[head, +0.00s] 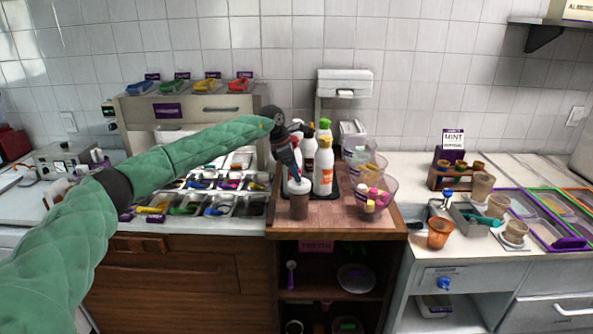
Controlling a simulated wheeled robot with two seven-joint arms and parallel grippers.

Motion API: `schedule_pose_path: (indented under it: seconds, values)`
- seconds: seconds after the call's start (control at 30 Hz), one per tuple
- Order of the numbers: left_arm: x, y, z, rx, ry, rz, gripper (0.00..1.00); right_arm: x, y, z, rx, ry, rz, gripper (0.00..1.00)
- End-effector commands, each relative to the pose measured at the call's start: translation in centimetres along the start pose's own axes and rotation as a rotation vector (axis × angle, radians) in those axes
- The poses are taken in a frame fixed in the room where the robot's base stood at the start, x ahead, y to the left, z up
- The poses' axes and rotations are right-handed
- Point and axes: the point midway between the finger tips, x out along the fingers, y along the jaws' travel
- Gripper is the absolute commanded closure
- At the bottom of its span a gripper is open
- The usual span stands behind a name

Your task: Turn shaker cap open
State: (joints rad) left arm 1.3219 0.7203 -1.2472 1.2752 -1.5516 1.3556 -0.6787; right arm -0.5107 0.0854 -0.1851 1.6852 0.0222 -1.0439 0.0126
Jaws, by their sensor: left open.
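A shaker (299,207) with a brown body and a pale cap (299,187) stands upright near the front edge of the raised wooden counter. My left arm, in a green sleeve, reaches in from the left. My left gripper (297,178) points down at the cap from above, open, with its fingers at or just over it. I cannot tell whether the fingers touch the cap or whether the cap is turned. My right gripper is not in view.
Bottles (325,168) with orange and green tops stand on a dark tray just behind the shaker. A clear bowl of colourful pieces (373,197) is to its right. Topping bins (231,206) lie left. An orange cup (439,232) stands on the right counter.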

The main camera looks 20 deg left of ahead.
Motion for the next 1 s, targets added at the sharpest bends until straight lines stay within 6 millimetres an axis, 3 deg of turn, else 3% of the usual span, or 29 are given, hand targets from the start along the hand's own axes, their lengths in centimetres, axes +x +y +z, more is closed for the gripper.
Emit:
schedule_pose_path:
  seconds: [0.2,0.53,0.77,0.97,1.0]
  values:
    - [1.4,0.0,0.0,0.000,0.000,0.000,0.31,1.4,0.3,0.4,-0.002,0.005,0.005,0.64]
    - [1.6,0.0,0.0,0.000,0.000,0.000,0.31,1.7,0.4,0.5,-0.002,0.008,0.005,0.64]
    - [1.6,0.0,0.0,0.000,0.000,0.000,0.76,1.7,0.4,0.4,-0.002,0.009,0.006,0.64]
    - [1.8,0.0,-0.1,-0.007,0.000,0.004,0.76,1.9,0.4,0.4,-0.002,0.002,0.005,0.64]
    - [1.8,0.0,-0.1,-0.012,0.000,0.006,0.76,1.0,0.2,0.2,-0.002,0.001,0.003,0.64]
